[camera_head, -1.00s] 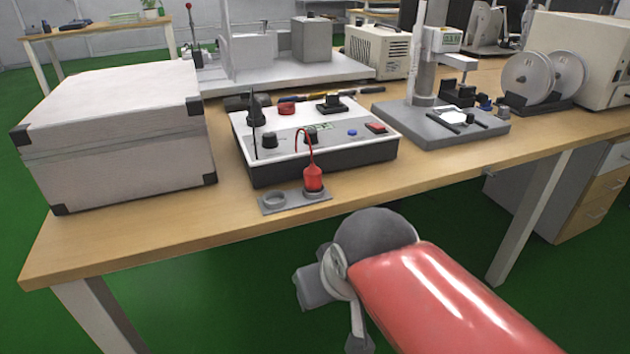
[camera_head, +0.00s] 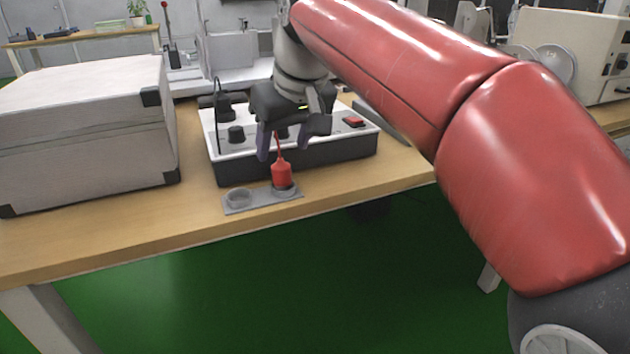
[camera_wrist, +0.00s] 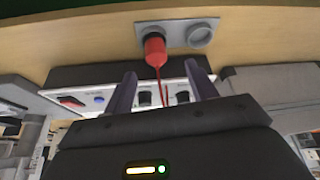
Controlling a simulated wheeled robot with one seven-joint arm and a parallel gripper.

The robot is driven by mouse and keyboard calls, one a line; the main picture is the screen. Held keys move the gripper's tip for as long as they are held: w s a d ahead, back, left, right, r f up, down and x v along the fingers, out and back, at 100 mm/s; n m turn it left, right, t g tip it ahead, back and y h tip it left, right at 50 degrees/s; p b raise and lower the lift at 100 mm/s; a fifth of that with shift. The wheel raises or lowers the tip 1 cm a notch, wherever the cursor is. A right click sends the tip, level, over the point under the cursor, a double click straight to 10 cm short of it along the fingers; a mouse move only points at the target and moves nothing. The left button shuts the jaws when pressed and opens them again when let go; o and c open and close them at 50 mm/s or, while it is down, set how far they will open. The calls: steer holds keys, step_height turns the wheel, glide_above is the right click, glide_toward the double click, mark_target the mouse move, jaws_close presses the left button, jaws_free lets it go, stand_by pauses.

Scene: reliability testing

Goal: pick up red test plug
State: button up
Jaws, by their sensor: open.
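The red test plug (camera_head: 281,174) stands upright in the right socket of a small grey two-hole holder (camera_head: 262,202) near the table's front edge. A thin red lead rises from its top. My gripper (camera_head: 285,150) is open and empty, just above and behind the plug, over the front of the white-topped test box (camera_head: 340,152). In the wrist view, the plug (camera_wrist: 155,50) lies beyond the two fingertips (camera_wrist: 162,75), roughly between them sideways, with its lead running back toward the gripper. The holder's other socket (camera_wrist: 199,38) is empty.
A large light case (camera_head: 85,140) with dark corners stands left of the test box. The box carries black knobs and a black probe (camera_head: 219,105). My arm covers much of the right side. Bare wooden table (camera_head: 110,235) lies in front of the case.

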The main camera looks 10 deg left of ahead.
mark_target(282, 161)
steer(key=b+x, duration=0.1)
steer(key=x, duration=0.6)
steer(key=shift+w+d+f, duration=0.1)
steer(key=shift+w+f, duration=0.05)
steer(key=shift+w, duration=0.15)
steer(key=shift+c, duration=0.3)
steer(key=c, duration=1)
steer(key=shift+c, duration=0.2)
